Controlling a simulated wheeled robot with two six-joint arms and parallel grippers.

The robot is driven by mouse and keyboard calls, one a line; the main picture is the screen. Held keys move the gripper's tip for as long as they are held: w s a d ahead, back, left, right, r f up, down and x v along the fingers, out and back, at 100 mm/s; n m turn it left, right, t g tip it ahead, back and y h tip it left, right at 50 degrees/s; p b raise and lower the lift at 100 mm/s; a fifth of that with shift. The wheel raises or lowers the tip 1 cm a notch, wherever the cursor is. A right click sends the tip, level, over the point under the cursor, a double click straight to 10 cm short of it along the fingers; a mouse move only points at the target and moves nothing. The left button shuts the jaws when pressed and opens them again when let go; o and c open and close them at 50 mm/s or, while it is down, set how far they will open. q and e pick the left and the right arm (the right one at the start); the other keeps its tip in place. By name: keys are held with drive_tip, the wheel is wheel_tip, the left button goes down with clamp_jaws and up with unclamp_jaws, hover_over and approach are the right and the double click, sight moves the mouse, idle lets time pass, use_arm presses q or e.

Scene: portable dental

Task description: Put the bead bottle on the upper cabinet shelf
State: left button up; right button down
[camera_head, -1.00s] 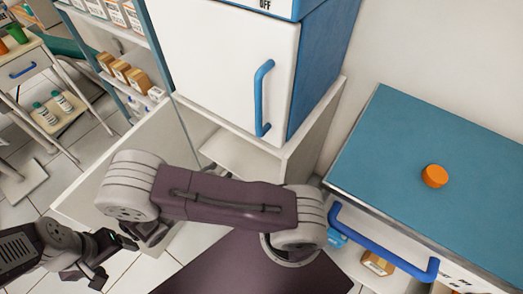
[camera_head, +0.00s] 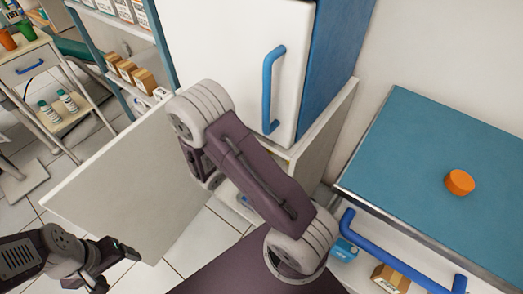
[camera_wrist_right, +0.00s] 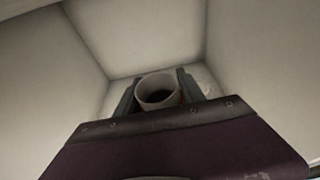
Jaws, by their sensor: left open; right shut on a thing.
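In the right wrist view my right gripper (camera_wrist_right: 158,92) is shut on a pale round thing with a dark open top, taken as the bead bottle (camera_wrist_right: 159,104). It is surrounded by pale walls, which look like the inside of a cabinet. In the head view my right arm hides this gripper and the bottle. The white cabinet (camera_head: 225,50) has a shut upper door with a blue handle and, lower down, an open white door (camera_head: 120,190). I cannot tell which shelf lies near the bottle. My left gripper (camera_head: 115,265) is open and empty, low at the left.
A blue-topped counter (camera_head: 420,150) with an orange round cap (camera_head: 459,182) stands at the right. A white trolley (camera_head: 25,70) with bottles on its lower shelf stands at the left. Shelves with brown boxes (camera_head: 130,72) are behind the open door.

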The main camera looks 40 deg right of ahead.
wheel_tip(320, 180, down, 6)
drive_tip(key=b, duration=0.3)
drive_tip(key=shift+d+r+b, duration=0.15)
drive_tip(key=shift+b, duration=0.15)
drive_tip(key=c, duration=0.7)
unclamp_jaws()
drive_tip(key=shift+r, duration=0.15)
